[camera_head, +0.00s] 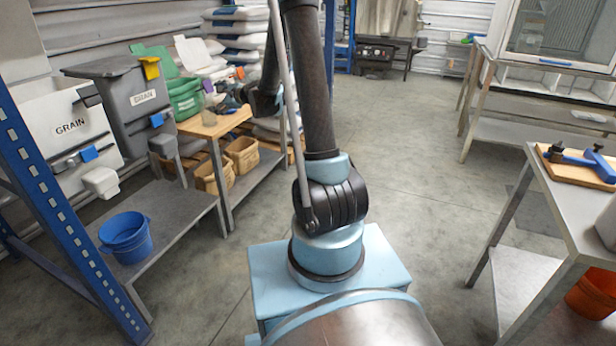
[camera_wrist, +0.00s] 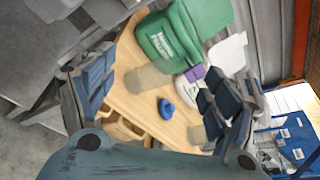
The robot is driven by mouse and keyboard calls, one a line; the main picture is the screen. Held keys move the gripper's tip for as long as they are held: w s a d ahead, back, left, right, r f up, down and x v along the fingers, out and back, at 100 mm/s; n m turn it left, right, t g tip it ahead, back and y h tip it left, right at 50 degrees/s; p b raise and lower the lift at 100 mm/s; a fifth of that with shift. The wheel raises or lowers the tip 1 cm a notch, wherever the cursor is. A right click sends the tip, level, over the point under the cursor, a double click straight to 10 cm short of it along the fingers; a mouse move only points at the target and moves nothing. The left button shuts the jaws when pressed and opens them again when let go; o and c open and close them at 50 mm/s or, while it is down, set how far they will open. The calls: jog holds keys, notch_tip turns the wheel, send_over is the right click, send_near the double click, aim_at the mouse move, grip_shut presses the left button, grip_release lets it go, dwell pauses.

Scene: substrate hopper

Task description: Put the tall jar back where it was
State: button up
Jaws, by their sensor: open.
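In the wrist view my gripper (camera_wrist: 158,88) is open, its dark blue pads wide apart over a wooden worktop (camera_wrist: 135,105). A beige, see-through cylinder (camera_wrist: 148,79), which looks like a jar, stands between the pads and beyond them, apart from both. A second pale, clear vessel (camera_wrist: 197,134) shows partly beside the right finger, which hides some of it. I cannot tell for sure which is the tall jar. In the head view my arm hides part of the same worktop (camera_head: 212,124).
Grain hoppers (camera_head: 72,128) and a blue bucket (camera_head: 125,236) are at left. The floor (camera_head: 420,170) right of my arm is clear.

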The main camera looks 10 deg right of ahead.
jog(key=s+d+r+n+g+h, duration=0.15)
jog(key=s+d+n, duration=0.35)
jog(key=s, duration=0.7)
jog(key=s+d+r+n+g+h, duration=0.1)
jog(key=s+d+n+g+h, duration=0.25)
jog(key=s, duration=0.75)
jog(key=s+d+f+n+g+h, duration=0.1)
jog(key=s+d+f+n, duration=0.2)
jog(key=s, duration=0.6)
jog(key=s+d+f+n+g+h, duration=0.1)
jog(key=s+d+f+n+h, duration=0.1)
jog(key=s+d, duration=0.6)
jog(key=s+d+f+n+g+h, duration=0.2)
jog(key=s+d+f+n, duration=0.3)
jog(key=s, duration=0.7)
jog(key=shift+s+d+f, duration=0.15)
jog(key=shift+d+f, duration=0.15)
jog(key=shift+d, duration=0.1)
jog(key=shift+w+f, duration=0.2)
jog(key=shift+w, duration=0.3)
